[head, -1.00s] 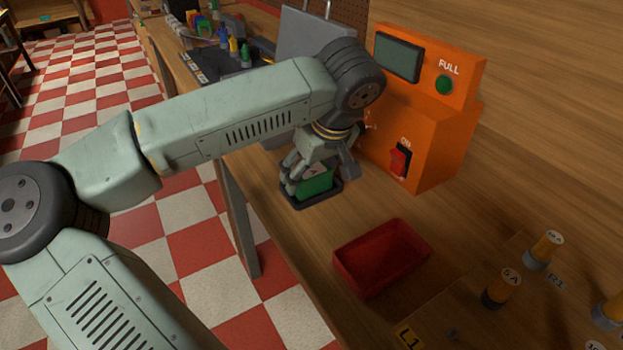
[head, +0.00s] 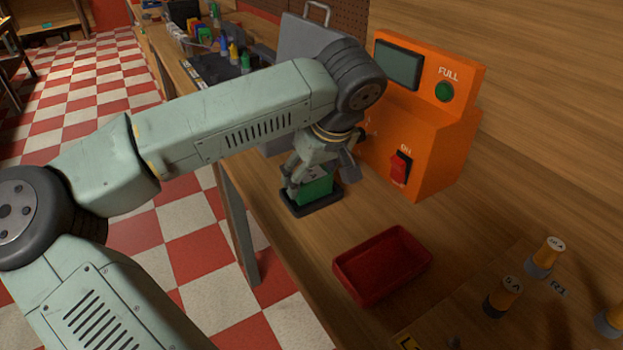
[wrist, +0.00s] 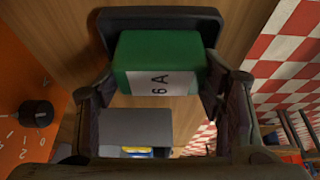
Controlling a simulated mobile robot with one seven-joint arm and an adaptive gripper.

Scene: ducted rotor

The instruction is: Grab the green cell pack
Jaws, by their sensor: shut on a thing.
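The green cell pack (head: 315,188) is a small green block at the edge of the workbench, in a shallow black tray (head: 323,204). In the wrist view the green cell pack (wrist: 135,52) carries a white label reading "6 A", and the black tray (wrist: 160,15) shows behind it. My gripper (head: 308,180) is shut on the pack. In the wrist view the fingers of my gripper (wrist: 160,95) press in from left and right. Whether the pack touches the tray's floor cannot be told.
An orange machine (head: 425,125) with a screen, a "FULL" lamp and a red switch stands close to the right of my gripper. An empty red tray (head: 382,265) is in front. A grey case (head: 300,45) is behind.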

